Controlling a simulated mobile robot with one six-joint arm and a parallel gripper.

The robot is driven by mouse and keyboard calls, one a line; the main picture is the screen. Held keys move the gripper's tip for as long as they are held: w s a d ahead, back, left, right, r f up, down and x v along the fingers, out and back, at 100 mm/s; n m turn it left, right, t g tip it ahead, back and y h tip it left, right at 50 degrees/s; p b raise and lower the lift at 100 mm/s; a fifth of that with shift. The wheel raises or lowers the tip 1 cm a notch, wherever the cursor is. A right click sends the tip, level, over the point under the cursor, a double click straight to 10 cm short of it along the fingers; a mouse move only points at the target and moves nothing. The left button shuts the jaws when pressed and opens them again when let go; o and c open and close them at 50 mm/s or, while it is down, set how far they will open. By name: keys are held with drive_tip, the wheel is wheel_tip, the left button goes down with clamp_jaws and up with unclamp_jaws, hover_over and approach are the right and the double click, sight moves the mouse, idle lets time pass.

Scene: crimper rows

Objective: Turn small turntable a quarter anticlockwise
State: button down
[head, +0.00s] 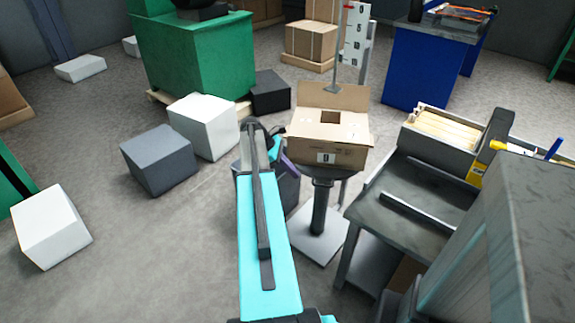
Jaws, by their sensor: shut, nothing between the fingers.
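The small turntable (319,184) is a dark round top on a black post above a pale square floor plate. An open cardboard box (346,156) sits on it, with one flap up at the back and a white label marked 0 on its front. The box hides most of the turntable's top. My gripper (278,138) is just left of the box, partly hidden behind my turquoise arm. It is shut with nothing in it. I cannot tell whether it touches the box.
A grey workbench (412,199) with a tray of yellowish strips stands close on the right. White and grey blocks (204,124) lie on the floor at left. A green cabinet (196,58) and a blue cabinet (425,66) stand behind.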

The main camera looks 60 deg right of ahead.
drive_tip(key=s, duration=0.1)
drive_tip(key=s+d+f, duration=0.1)
drive_tip(key=s, duration=0.1)
drive_tip(key=s+f, duration=0.1)
drive_tip(key=shift+s+d+f, duration=0.1)
drive_tip(key=shift+s+d, duration=0.1)
drive_tip(key=shift+s, duration=0.1)
